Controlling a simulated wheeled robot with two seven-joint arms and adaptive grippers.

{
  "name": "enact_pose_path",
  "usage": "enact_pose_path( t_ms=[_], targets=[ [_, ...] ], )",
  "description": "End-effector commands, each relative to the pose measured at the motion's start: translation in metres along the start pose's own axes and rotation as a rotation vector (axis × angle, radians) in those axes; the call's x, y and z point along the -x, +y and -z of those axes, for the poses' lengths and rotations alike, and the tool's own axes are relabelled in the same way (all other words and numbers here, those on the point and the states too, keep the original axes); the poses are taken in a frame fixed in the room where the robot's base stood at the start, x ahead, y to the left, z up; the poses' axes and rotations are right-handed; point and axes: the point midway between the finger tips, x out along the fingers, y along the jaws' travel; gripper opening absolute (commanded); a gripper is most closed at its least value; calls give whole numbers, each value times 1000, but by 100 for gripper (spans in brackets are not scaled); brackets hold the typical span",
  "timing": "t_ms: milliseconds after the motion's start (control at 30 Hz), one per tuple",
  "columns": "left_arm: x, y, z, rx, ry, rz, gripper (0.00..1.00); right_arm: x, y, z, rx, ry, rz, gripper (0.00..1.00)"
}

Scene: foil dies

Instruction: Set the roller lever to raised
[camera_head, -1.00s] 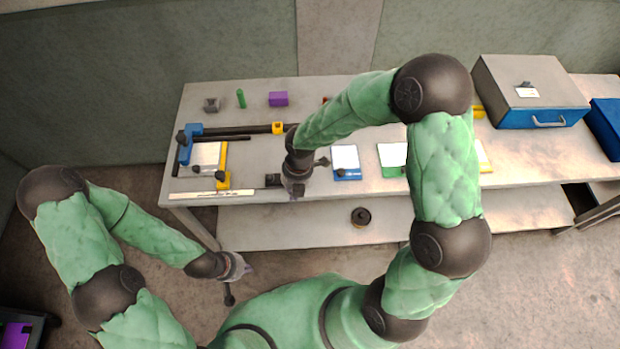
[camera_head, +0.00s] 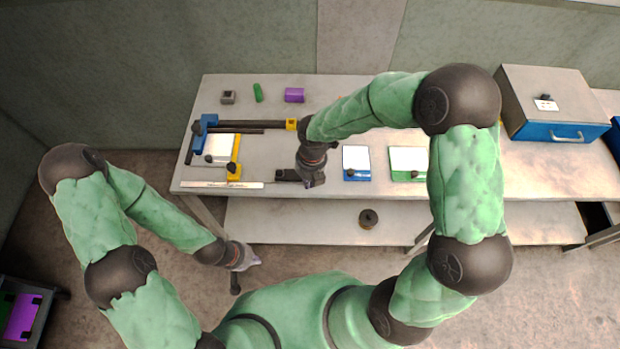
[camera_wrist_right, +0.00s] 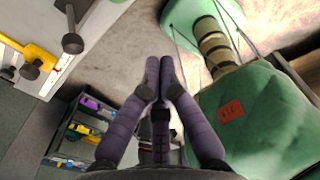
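A dark block (camera_head: 286,175), which may be the base of the roller lever, sits at the table's front edge, just left of my right gripper (camera_head: 314,183). In the right wrist view a dark rod with a round end (camera_wrist_right: 71,38), possibly the lever, projects past the table edge at upper left. My right gripper (camera_wrist_right: 160,62) shows there with its purple fingers together, nothing between them, apart from the rod. The lever's position cannot be read clearly; my right arm covers part of that area. My left gripper (camera_head: 248,261) hangs low in front of the table, its fingers too small to judge.
A blue and yellow frame (camera_head: 207,124) with a white sheet stands at the table's left. A blue pad (camera_head: 357,176) and a green pad (camera_head: 405,177) lie to the right. A purple block (camera_head: 294,95) is at the back. A grey-blue box (camera_head: 550,95) stands far right.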

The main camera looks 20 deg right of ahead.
Motion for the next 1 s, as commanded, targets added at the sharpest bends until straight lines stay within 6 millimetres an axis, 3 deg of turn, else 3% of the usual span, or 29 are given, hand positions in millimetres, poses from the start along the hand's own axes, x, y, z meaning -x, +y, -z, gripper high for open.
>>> enact_pose_path(
  t_ms=[400,633,1000],
  targets=[
    [-17,-6,1,0,0,0,0,-81,-1,1,0,3,2,0],
    [-11,-4,0,0,0,0,0,-65,0,-29,-3,0,0,0],
    [-11,-4,0,0,0,0,0,-63,0,-37,0,2,1,0]
  ],
)
